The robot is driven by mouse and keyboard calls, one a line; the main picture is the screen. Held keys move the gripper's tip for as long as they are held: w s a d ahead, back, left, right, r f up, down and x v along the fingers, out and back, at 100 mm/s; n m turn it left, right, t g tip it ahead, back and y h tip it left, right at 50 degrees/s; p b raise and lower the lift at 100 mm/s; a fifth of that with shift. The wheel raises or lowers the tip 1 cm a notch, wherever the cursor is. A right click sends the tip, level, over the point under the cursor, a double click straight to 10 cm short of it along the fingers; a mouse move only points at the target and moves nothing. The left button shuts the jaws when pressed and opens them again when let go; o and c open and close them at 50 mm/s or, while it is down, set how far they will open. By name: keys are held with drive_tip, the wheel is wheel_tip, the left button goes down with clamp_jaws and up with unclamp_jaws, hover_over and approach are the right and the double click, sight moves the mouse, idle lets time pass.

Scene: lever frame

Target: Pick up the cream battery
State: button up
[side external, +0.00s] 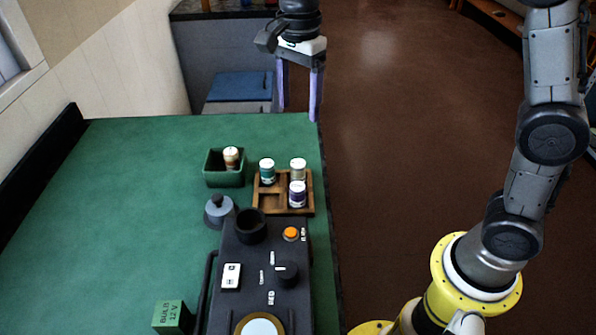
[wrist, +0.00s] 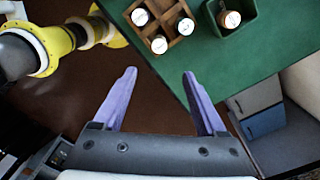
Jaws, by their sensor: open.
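The cream battery (side external: 298,169), pale beige with a white top, stands upright in the far right compartment of the wooden tray (side external: 270,203). In the wrist view it appears as a white-topped cylinder (wrist: 159,44) near the tray's lower corner. My gripper (side external: 298,113) hangs above the table's far right corner, beyond the tray and well above it. Its two purple fingers are apart, with nothing between them. In the wrist view the gripper (wrist: 160,73) points toward the tray with a clear gap.
A green battery (side external: 267,171) and a purple battery (side external: 297,193) share the tray. A green bin (side external: 224,179) to its left holds a brown-orange battery (side external: 231,158). A dark device (side external: 262,280) with an orange button and a grey knobbed piece (side external: 219,210) stand nearer the camera.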

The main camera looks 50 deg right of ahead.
sight(299, 162)
wheel_tip(299, 162, down, 14)
drive_tip(key=shift+s+a+r, duration=0.1)
drive_tip(key=shift+a+r, duration=0.05)
drive_tip(key=shift+r, duration=0.1)
clamp_jaws()
idle(0.7)
